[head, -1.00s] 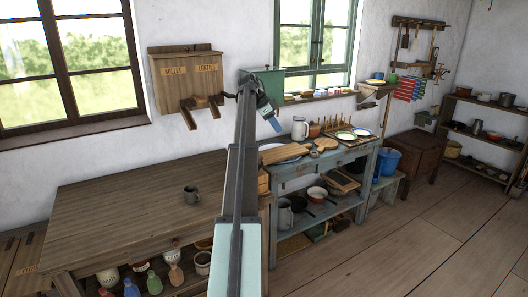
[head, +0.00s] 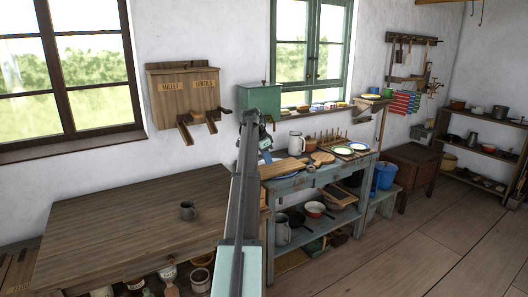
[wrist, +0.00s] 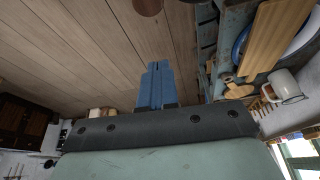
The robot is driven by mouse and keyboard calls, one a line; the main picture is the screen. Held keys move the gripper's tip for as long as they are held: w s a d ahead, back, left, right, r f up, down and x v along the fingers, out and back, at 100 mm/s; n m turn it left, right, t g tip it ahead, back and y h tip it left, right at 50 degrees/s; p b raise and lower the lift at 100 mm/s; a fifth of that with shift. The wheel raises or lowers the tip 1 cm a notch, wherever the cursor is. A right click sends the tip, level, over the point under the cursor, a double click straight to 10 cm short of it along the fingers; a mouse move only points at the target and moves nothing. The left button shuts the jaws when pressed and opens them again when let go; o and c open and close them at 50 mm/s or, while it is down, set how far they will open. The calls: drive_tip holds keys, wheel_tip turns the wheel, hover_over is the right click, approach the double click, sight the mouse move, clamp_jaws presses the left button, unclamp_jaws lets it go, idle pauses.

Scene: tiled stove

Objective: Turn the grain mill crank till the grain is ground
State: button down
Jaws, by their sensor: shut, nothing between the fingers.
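A green box (head: 260,101) is mounted on the wall left of the green-framed window and looks like the grain mill. In the wrist view the fingers (wrist: 155,86) are shut together and empty, with floorboards beyond. My arm hides the area under the box. No grain can be made out.
A wooden millet and lentils dispenser (head: 183,95) hangs left of the box. A blue bench (head: 300,182) with a white jug (head: 296,143), boards and plates stands right of my arm. Open floor lies at right.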

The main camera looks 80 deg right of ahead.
drive_tip(key=shift+w+a+f, duration=0.5)
drive_tip(key=shift+w+f, duration=0.1)
drive_tip(key=shift+f, duration=0.15)
drive_tip(key=shift+w+a+f, duration=0.45)
drive_tip(key=shift+w+f, duration=0.15)
drive_tip(key=shift+f, duration=0.1)
drive_tip(key=shift+w+a, duration=0.1)
drive_tip(key=shift+a, duration=0.05)
drive_tip(key=shift+w+a, duration=0.25)
drive_tip(key=shift+a, duration=0.2)
drive_tip(key=w+a+m, duration=0.1)
drive_tip(key=w+a, duration=0.1)
drive_tip(key=w, duration=0.5)
drive_tip(key=shift+w+a, duration=0.2)
drive_tip(key=shift+a, duration=0.05)
